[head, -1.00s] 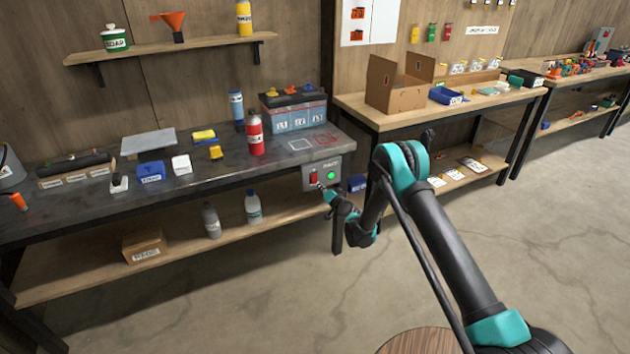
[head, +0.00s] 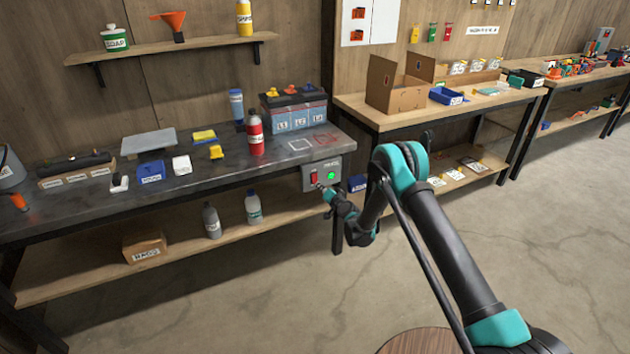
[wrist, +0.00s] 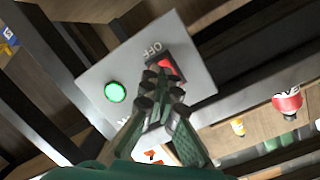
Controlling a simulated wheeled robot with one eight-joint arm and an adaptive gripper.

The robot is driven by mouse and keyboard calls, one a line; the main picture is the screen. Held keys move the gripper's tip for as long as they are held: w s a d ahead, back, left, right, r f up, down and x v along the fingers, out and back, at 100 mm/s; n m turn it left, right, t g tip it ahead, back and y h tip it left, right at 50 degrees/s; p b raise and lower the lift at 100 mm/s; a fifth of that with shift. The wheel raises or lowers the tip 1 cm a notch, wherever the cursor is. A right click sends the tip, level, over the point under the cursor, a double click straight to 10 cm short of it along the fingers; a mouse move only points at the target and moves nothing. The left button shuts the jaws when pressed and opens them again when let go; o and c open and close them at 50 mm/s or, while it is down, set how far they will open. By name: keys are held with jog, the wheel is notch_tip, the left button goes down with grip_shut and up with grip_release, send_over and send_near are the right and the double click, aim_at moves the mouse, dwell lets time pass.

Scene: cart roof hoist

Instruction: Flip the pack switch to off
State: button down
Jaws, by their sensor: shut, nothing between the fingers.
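The pack switch is a red rocker (head: 314,177) on a grey box (head: 308,186) fixed to the front edge of the dark workbench, below its right end. A round green lamp (head: 333,176) glows beside it. In the wrist view the red rocker (wrist: 167,68) lies just past my fingertips, partly hidden by them, with the word OFF printed by it. The lit green lamp (wrist: 115,92) is to the left there. My gripper (wrist: 163,88) is shut and empty, its tips at the rocker; I cannot tell whether they touch. In the head view my gripper (head: 322,188) is small.
The bench top (head: 220,178) above holds a red bottle (head: 255,137), a battery pack (head: 293,108) and several small items. A lower shelf (head: 190,253) carries bottles and a box. A bench leg (head: 337,222) stands close to my gripper. The floor on the right is clear.

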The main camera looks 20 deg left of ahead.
jog(key=shift+x, duration=1.15)
dwell(1.1)
jog(key=v, duration=0.7)
dwell(0.6)
dwell(0.4)
